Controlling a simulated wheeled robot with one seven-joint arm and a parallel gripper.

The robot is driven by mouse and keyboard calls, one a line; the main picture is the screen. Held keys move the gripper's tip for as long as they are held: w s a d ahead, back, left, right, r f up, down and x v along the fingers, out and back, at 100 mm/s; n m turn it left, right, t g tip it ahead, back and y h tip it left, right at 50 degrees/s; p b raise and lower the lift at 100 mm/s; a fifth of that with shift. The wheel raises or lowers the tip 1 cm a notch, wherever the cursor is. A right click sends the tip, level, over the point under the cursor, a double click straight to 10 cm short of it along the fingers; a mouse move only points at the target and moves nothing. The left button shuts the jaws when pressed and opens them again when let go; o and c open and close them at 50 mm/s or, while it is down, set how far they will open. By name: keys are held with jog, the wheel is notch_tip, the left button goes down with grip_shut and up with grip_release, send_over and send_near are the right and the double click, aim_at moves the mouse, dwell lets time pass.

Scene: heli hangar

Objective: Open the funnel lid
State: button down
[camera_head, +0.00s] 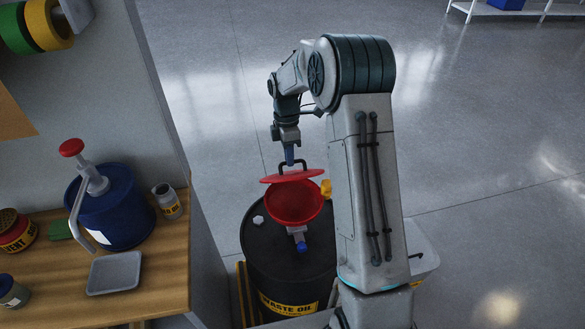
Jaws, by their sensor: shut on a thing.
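A red funnel (295,205) sits on top of a black waste oil drum (262,262). Its red lid (290,177) is raised and tilted above the funnel, so the red inside of the bowl shows. A dark handle (305,168) stands on the lid. My gripper (289,160) is above the lid at this handle, pointing down, and is shut on it. The fingertips are small in this view and partly merge with the handle.
A wooden bench (165,275) at the left holds a blue pump container (120,212), a grey tray (114,272) and several cans. A grey panel edge stands between bench and drum.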

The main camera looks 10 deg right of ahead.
jog(key=w+f+p, duration=0.2)
jog(key=w, duration=1.2)
jog(key=shift+f+p, duration=0.15)
jog(key=shift+p, duration=0.15)
jog(key=c, duration=1.5)
grip_release()
jog(key=shift+w, duration=0.1)
jog(key=shift+w+r+p, duration=0.1)
jog(key=shift+w+r, duration=0.3)
jog(key=shift+r, duration=1.6)
jog(key=shift+w+r+p, duration=0.15)
jog(key=shift+w+r, duration=0.25)
jog(key=shift+r, duration=1.65)
jog(key=shift+w+r+p, duration=0.1)
jog(key=shift+w+r, duration=0.3)
jog(key=shift+r, duration=1.6)
